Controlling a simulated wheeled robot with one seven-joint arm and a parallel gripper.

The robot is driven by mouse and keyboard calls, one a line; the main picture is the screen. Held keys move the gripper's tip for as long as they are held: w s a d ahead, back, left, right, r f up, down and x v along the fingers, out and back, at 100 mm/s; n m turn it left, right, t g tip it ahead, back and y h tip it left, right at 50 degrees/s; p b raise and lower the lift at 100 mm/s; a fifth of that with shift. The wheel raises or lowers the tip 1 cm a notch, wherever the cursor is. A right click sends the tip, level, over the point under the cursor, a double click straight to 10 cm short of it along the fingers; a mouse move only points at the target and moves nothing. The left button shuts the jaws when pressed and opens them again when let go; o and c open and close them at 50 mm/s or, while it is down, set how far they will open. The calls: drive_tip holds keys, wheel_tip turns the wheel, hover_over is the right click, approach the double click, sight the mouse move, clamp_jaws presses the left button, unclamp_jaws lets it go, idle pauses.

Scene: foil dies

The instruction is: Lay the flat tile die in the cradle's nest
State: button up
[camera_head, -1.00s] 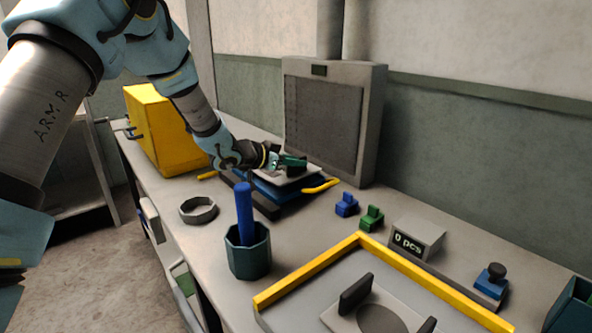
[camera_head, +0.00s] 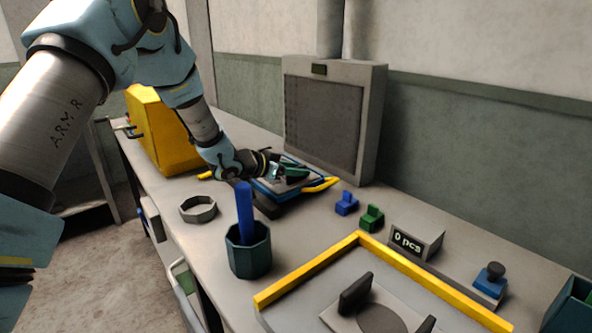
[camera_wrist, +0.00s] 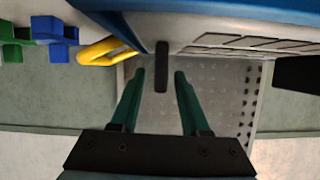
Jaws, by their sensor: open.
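A pale flat piece with grey rectangular outlines (camera_wrist: 240,45) shows in the wrist view against a blue body; it may be the tile die, but I cannot be sure. A dark upright tab (camera_wrist: 162,60) stands by it, between the tips of my gripper (camera_wrist: 151,73), which is open with green fingers on either side. In the head view my gripper (camera_head: 293,173) is over the blue stand with yellow handles (camera_head: 319,185) and hides much of what lies there. A pale plate with a dark round area (camera_head: 334,318), possibly the cradle, is cut off at the bottom edge.
A small blue block (camera_head: 346,203) and a green one (camera_head: 371,217) sit right of the stand. A teal cup (camera_head: 250,260) holds a blue rod. A grey ring (camera_head: 198,209), yellow box (camera_head: 165,135), grille unit (camera_head: 335,125) and yellow rail (camera_head: 430,283) surround the free bench.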

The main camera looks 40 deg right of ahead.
drive_tip(key=b+v, duration=0.2)
drive_tip(key=v, duration=1)
drive_tip(key=shift+f, duration=0.1)
drive_tip(key=shift+w+a, duration=0.15)
drive_tip(key=shift+w, duration=0.05)
drive_tip(key=w+a+n+t+y, duration=0.3)
drive_tip(key=w+a+n+t, duration=0.25)
drive_tip(key=w+a, duration=0.55)
drive_tip(key=w+a+f+n+t+y, duration=0.15)
drive_tip(key=a+n+y, duration=0.4)
drive_tip(key=a, duration=1.15)
drive_tip(key=s+a+f+n+g+y, duration=0.1)
drive_tip(key=s+a+n+y, duration=0.3)
drive_tip(key=a, duration=0.9)
drive_tip(key=s+a+n+g, duration=0.3)
drive_tip(key=s+a, duration=0.3)
drive_tip(key=s, duration=0.6)
drive_tip(key=shift+a+f+g+y, duration=0.3)
drive_tip(key=shift+a+f+y, duration=0.05)
drive_tip(key=shift+f, duration=0.1)
